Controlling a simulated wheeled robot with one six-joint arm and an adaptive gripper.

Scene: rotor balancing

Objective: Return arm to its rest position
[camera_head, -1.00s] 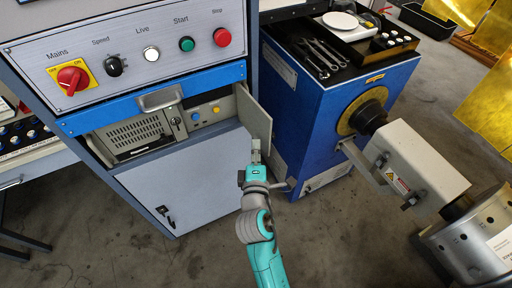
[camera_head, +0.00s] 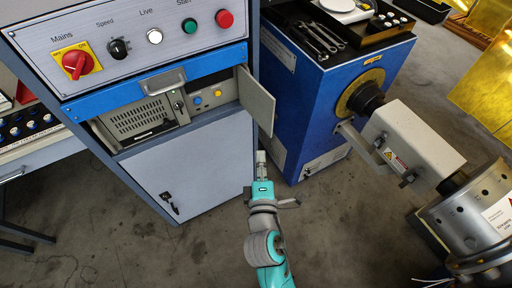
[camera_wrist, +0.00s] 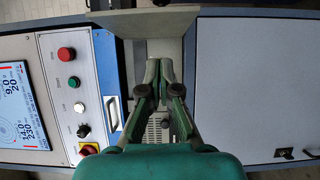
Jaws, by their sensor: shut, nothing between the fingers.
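My gripper (camera_head: 261,157) is shut and empty at the end of my teal and grey arm. In the head view it hangs in front of the cabinet's right edge, below the open grey flap (camera_head: 256,101). In the wrist view the fingers of my gripper (camera_wrist: 160,66) point toward the cabinet and come together at the tips. They hide part of the recessed instrument unit behind them. I see nothing held between the fingers.
The control panel (camera_head: 130,42) carries a red mains switch, knobs and buttons. Below it is a grey cabinet door (camera_head: 185,170). A blue machine pedestal (camera_head: 312,105) with spanners on top stands to the right, beside the rotor shaft housing (camera_head: 412,142). The floor in front is clear.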

